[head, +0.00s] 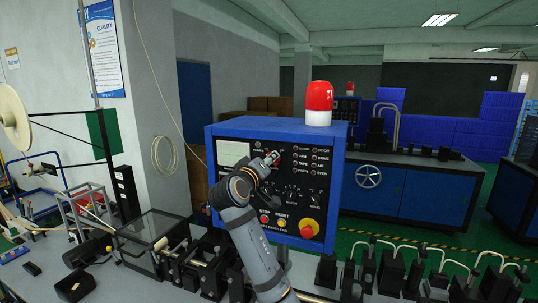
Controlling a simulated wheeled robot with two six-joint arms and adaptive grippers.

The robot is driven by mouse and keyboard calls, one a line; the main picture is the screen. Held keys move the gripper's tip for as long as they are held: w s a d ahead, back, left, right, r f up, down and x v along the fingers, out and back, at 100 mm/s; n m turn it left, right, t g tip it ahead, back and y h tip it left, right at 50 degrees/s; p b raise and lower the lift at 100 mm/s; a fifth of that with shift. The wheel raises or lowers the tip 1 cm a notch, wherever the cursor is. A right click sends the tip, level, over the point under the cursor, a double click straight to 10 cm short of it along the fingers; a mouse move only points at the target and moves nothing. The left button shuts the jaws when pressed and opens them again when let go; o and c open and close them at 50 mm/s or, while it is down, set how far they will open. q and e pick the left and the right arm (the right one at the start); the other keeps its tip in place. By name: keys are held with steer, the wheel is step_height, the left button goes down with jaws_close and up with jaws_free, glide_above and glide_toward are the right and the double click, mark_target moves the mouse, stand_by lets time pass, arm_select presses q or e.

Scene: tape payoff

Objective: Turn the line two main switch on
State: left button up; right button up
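A blue control box (333,141) stands at the centre of the head view, with a dark front panel carrying a display (233,152), lamps, knobs and buttons. One arm, which I take as my right, rises from the bottom edge across the panel's left part. Its gripper (272,158) is at the upper middle of the panel, in front of a small red part (278,160) that may be the main switch. The gripper hides most of that part. I cannot tell whether the fingers touch it, or whether they are open or shut. My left gripper is not in view.
A red beacon (319,103) tops the box. A red emergency knob (308,229) and a yellow button (281,222) sit low on the panel. Dark fixtures (390,270) and a clear-lidded case (152,228) line the bench. A second blue machine (410,190) stands behind.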

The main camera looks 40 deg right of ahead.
steer(key=shift+w+d, duration=0.1)
steer(key=shift+d, duration=0.1)
jaws_close()
stand_by(0.3)
steer(key=shift+s+d+m+b, duration=0.1)
steer(key=shift+s+m+b, duration=0.05)
steer(key=shift+m+b, duration=4.65)
steer(key=shift+s+d+m+b, duration=0.1)
steer(key=shift+m+b, duration=4)
steer(key=shift+b, duration=1.3)
